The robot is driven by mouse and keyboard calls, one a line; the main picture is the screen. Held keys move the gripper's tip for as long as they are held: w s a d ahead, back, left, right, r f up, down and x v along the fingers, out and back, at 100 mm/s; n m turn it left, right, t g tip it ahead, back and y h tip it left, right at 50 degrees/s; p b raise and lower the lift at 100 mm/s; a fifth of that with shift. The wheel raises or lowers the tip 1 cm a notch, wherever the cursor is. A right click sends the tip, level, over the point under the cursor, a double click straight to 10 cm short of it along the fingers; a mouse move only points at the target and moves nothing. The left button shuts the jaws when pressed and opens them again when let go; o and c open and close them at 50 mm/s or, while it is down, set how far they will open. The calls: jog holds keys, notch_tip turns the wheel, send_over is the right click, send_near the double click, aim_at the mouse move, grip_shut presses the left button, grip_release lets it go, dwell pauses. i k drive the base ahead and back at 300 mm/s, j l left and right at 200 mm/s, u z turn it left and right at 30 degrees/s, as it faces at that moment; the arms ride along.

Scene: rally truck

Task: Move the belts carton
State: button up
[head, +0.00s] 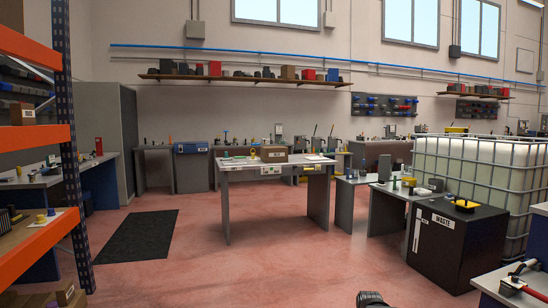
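No label that reads as belts can be made out, so I cannot tell which carton is the belts carton. A brown carton (273,154) sits on the grey-topped table in the middle of the room. Another brown carton (22,114) with a pale label stands on the orange rack at the left. Small cartons (67,294) show low at the bottom left. My gripper's fingers are not in view; only a dark rounded part, likely of my arm, shows at the bottom edge.
The middle table (232,166) also bears papers and small items. A black WASTE cabinet (455,244) and a caged white tank (480,165) stand at the right. The orange rack (35,133) borders the left. Red floor (270,270) is clear ahead, with a black mat (138,235).

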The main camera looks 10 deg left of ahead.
aim_at(268, 154)
jog(key=i+j+u, duration=0.35)
jog(key=i, duration=0.15)
jog(key=i+j+u, duration=0.2)
jog(key=i+u, duration=0.15)
jog(key=i, duration=0.2)
jog(key=i+j+u, duration=0.1)
jog(key=i+u, duration=0.25)
jog(key=i, duration=2)
